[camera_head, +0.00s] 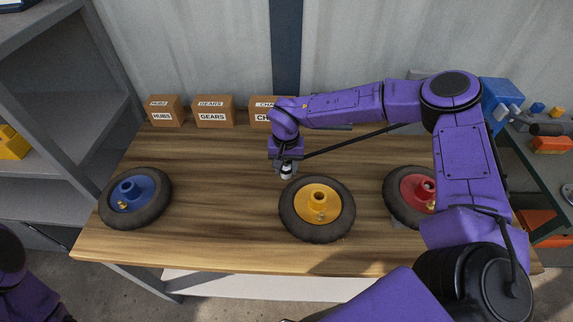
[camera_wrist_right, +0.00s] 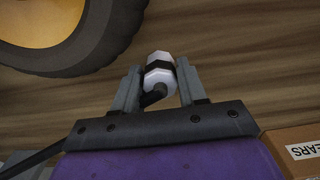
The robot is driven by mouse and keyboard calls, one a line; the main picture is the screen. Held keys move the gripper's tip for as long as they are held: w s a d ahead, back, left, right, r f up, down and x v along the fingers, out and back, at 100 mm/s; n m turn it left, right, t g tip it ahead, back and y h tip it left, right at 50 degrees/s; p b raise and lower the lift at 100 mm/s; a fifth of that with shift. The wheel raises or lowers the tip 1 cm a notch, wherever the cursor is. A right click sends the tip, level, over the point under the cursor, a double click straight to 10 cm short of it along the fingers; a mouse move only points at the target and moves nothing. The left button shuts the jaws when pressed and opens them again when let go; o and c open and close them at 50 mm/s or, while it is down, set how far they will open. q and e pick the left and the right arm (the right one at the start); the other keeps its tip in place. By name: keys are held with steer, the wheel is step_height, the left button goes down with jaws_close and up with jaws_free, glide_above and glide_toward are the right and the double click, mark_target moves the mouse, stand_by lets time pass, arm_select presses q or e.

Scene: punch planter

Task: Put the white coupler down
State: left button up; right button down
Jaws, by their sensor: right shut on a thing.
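My right gripper (camera_head: 286,168) is over the back middle of the wooden table (camera_head: 225,225), behind and left of the yellow-hubbed wheel (camera_head: 317,209). It is shut on the white coupler (camera_head: 287,172), a small white piece with a black band. In the right wrist view, the coupler (camera_wrist_right: 159,68) sits between the two grey fingers, with a dark stem or hose end below it. Its lower end is close to the tabletop, but I cannot tell whether it touches. A purple part of my left arm shows at the lower left; its gripper is out of view.
A blue-hubbed wheel (camera_head: 136,198) lies left and a red-hubbed wheel (camera_head: 409,197) right, partly behind my arm. Cardboard boxes, including one marked GEARS (camera_head: 213,112), line the back edge. A dark hose (camera_head: 350,142) runs rightward from my right gripper. Bare wood lies left of the gripper.

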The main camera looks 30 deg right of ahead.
mark_target(287, 166)
steer(key=shift+s, duration=0.1)
steer(key=shift+f, duration=0.15)
steer(key=c, duration=0.6)
jaws_free()
step_height(287, 166, up, 12)
steer(key=shift+r+b, duration=0.2)
steer(key=shift+b, duration=0.1)
